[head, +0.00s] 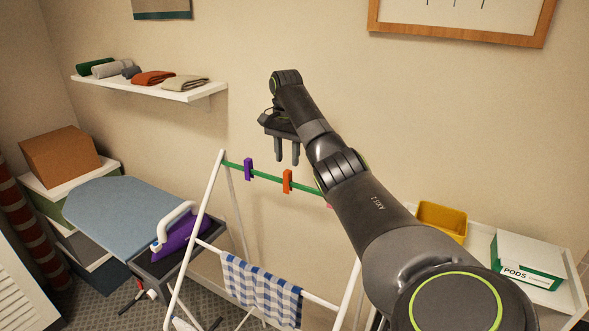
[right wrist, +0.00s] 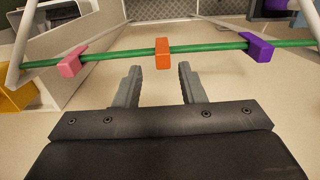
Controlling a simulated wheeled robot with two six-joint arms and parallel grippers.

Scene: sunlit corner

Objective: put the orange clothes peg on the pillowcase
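The orange clothes peg (head: 287,181) sits on a green line (head: 265,175) at the top of a white drying rack, between a purple peg (head: 248,169) and a pink peg. A blue-and-white checked cloth (head: 262,290), which looks like the pillowcase, hangs over a lower rail. My right gripper (head: 287,161) points down above the line near the orange peg. In the right wrist view its fingers (right wrist: 158,72) are apart and empty, and the orange peg (right wrist: 162,53) lies just beyond the gap between them. My left gripper is not in view.
The pink peg (right wrist: 70,62) is mostly hidden by my right arm in the head view. A wall shelf (head: 190,94) holds folded cloths. A yellow bin (head: 442,218) and pods box (head: 528,260) stand at right.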

